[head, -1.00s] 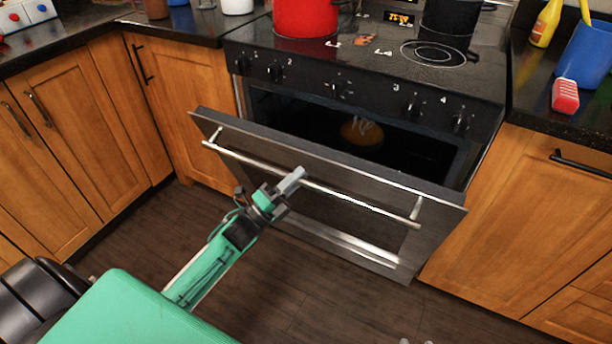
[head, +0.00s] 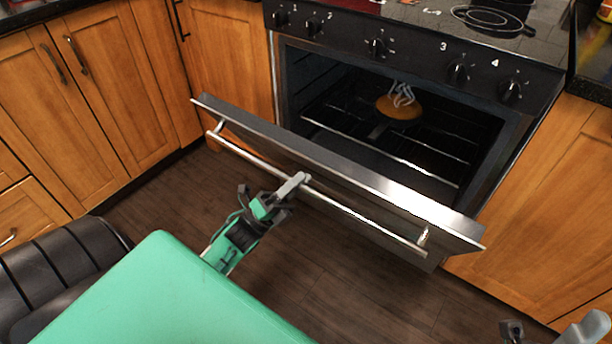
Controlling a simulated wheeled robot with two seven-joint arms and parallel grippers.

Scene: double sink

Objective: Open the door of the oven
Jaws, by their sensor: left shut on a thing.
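The oven (head: 287,75) stands ahead with its door (head: 340,172) hinged down part way, tilted out toward me. A silver bar handle (head: 352,212) runs along the door's outer face. My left gripper (head: 293,186) is shut on the handle, left of its middle. The oven's inside shows wire racks and a round orange-brown item (head: 398,107) with white wavy marks above it. My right gripper (head: 555,333) shows only in part at the bottom right corner, away from the door; its fingers look apart.
Wooden cabinets (head: 95,95) stand on the left, and another wooden cabinet (head: 550,190) stands right of the oven. Knobs line the front panel under the black stovetop (head: 440,18). Dark wood floor (head: 330,285) below the door is clear.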

